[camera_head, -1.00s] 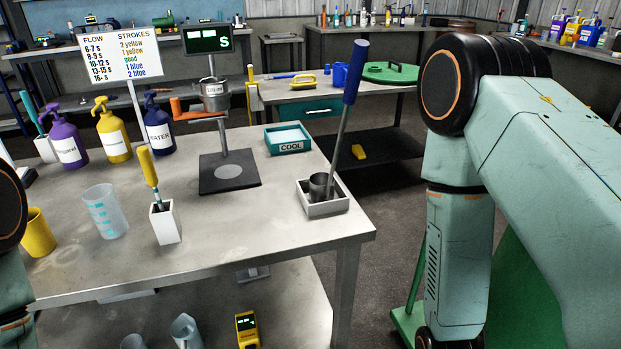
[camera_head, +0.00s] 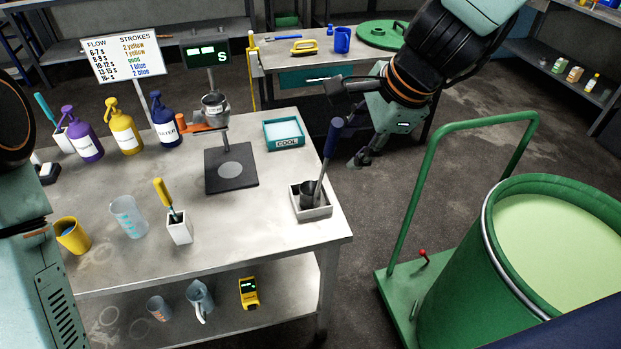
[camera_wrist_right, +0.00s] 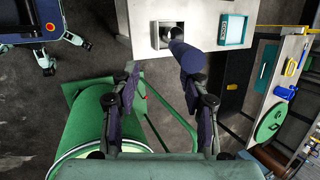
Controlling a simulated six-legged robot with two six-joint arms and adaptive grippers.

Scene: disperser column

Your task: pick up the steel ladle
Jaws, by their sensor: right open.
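The steel ladle (camera_head: 323,168) leans in a white square holder (camera_head: 316,212) at the table's right end, its cup down inside and its dark blue handle pointing up. My right gripper (camera_head: 348,122) is open and empty, above and beside the handle top, with its fingers spread apart. In the right wrist view the gripper (camera_wrist_right: 160,78) shows both fingers. The blue handle end (camera_wrist_right: 190,57) appears just beyond the right finger, and the cup (camera_wrist_right: 172,30) sits in the holder. Only a part of my left arm shows at the left edge; its gripper is out of view.
A teal COOL tray (camera_head: 284,135) and a black plate stand (camera_head: 231,168) are on the table (camera_head: 265,230). A white holder with a yellow-handled tool (camera_head: 178,225) stands left. A green drum (camera_head: 470,280) on a green cart (camera_head: 400,290) stands right of the table.

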